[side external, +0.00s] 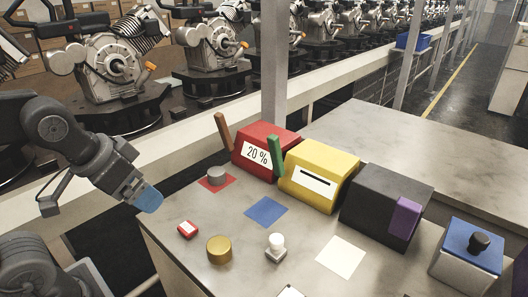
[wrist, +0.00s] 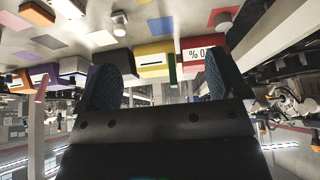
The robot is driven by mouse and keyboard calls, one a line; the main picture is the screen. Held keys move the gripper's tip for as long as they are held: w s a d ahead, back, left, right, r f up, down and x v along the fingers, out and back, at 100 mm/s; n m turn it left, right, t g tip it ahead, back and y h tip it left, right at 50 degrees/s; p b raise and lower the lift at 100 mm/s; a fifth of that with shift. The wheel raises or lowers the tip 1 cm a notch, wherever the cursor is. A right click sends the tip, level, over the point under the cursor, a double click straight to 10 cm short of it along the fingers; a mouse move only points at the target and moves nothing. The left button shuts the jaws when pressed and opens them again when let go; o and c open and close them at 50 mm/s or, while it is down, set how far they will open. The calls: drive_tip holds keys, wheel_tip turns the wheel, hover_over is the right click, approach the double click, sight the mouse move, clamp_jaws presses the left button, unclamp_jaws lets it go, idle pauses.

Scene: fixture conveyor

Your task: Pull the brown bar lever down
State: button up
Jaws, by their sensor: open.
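The brown bar lever (side external: 223,131) stands raised at the left side of the red box (side external: 266,150) marked 20%, its top leaning a little left. My gripper (side external: 150,199) is at the left of the picture, off the table's left edge, apart from the lever and lower in the picture. In the wrist view my gripper (wrist: 160,82) shows two dark blue fingers spread wide with nothing between them. The red box (wrist: 205,58) appears upside down beyond the right finger there. I cannot make out the brown lever clearly in the wrist view.
A green bar (side external: 275,156) stands between the red box and a yellow box (side external: 318,176). A black box (side external: 385,205) with a purple bar is farther right. A grey cylinder (side external: 217,174), a red block (side external: 187,229) and a gold cylinder (side external: 219,249) sit in front.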

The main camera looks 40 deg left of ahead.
drive_tip(key=shift+c, duration=0.4)
drive_tip(key=w+a+r+n, duration=0.1)
drive_tip(key=w+r, duration=0.1)
drive_tip(key=w, duration=0.1)
drive_tip(key=w+a+r+n, duration=0.1)
drive_tip(key=w+r+n, duration=0.1)
drive_tip(key=w+r, duration=0.1)
drive_tip(key=w+a+r+n+g, duration=0.1)
drive_tip(key=w+r+n, duration=0.1)
drive_tip(key=w, duration=0.3)
drive_tip(key=shift+w+a+r+h, duration=0.1)
drive_tip(key=shift+a+r+h, duration=0.05)
drive_tip(key=shift+r+h, duration=0.2)
drive_tip(key=c, duration=0.7)
drive_tip(key=n+g+h, duration=0.2)
drive_tip(key=n+h, duration=0.2)
drive_tip(key=n, duration=0.8)
hover_over(215, 114)
drive_tip(key=s+a, duration=0.2)
drive_tip(key=a, duration=0.3)
wheel_tip(215, 114, down, 4)
drive_tip(key=x, duration=1.3)
drive_tip(key=shift+w+d+f, duration=0.2)
drive_tip(key=shift+d+f, duration=0.05)
clamp_jaws()
